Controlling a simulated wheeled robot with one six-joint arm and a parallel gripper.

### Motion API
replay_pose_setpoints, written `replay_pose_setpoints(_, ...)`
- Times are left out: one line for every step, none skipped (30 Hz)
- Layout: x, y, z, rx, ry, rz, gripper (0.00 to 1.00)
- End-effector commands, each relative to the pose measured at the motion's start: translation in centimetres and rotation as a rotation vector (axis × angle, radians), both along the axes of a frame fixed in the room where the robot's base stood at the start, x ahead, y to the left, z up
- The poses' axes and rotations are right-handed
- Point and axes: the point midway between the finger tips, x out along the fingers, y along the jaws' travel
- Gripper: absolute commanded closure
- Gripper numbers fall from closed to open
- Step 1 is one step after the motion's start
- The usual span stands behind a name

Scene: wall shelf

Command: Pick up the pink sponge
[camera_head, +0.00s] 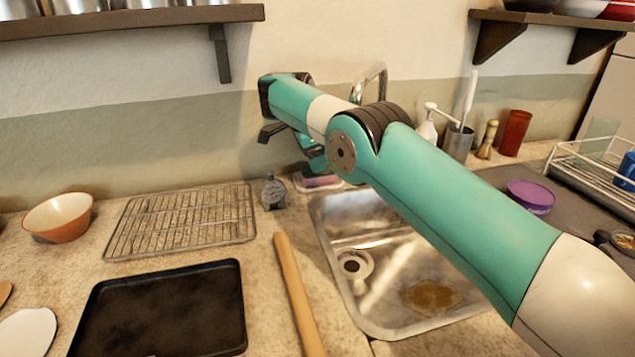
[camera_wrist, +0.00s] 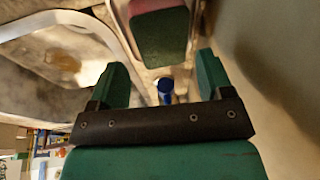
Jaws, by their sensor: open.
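The pink sponge (camera_head: 320,182) lies in a small pale dish behind the sink, partly hidden by my arm in the head view. In the wrist view a pink patch of it (camera_wrist: 153,6) shows at the top edge, cut off by the frame, beside a dark green patch. I cannot tell whether the green patch is part of the sponge. My gripper (camera_wrist: 162,76) is open and empty, its two green fingers apart. The sponge is beyond the fingertips in the wrist view and not between them.
The steel sink (camera_head: 395,270) is in front of the dish, with the tap (camera_head: 376,72) behind my arm. A small timer (camera_head: 272,192) and a wire rack (camera_head: 185,220) stand to the left. A soap bottle (camera_head: 428,128) stands to the right. A blue object (camera_wrist: 165,90) shows between the fingers.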

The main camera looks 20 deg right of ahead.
Motion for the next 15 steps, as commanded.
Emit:
replay_pose_setpoints(0.1,-0.1,-0.4,0.0,0.0,-0.001,0.27)
replay_pose_setpoints(0.1,-0.2,-0.7,0.0,0.001,-0.001,0.27)
replay_pose_setpoints(0.2,-0.3,-1.1,-0.001,0.001,0.0,0.27)
replay_pose_setpoints(0.3,-0.5,-1.6,-0.001,0.001,-0.001,0.27)
replay_pose_setpoints(0.4,-0.6,-2.1,-0.001,0.002,-0.002,0.27)
replay_pose_setpoints(0.5,-0.8,-2.6,-0.001,0.002,-0.001,0.27)
replay_pose_setpoints(0.6,-0.9,-3.0,-0.001,0.001,0.0,0.27)
replay_pose_setpoints(0.7,-1.0,-3.4,-0.001,0.002,-0.002,0.27)
replay_pose_setpoints(0.8,-1.1,-3.9,-0.001,0.001,-0.001,0.27)
replay_pose_setpoints(0.9,-1.2,-4.2,-0.001,0.001,0.0,0.27)
replay_pose_setpoints(0.9,-1.3,-4.5,-0.001,0.0,0.0,0.27)
replay_pose_setpoints(1.0,-1.3,-4.7,-0.001,0.0,0.001,0.27)
replay_pose_setpoints(1.0,-1.3,-4.9,-0.001,0.0,0.001,0.27)
replay_pose_setpoints(1.0,-1.4,-4.9,-0.001,-0.001,0.001,0.27)
replay_pose_setpoints(1.0,-1.4,-5.0,-0.001,-0.001,0.001,0.27)
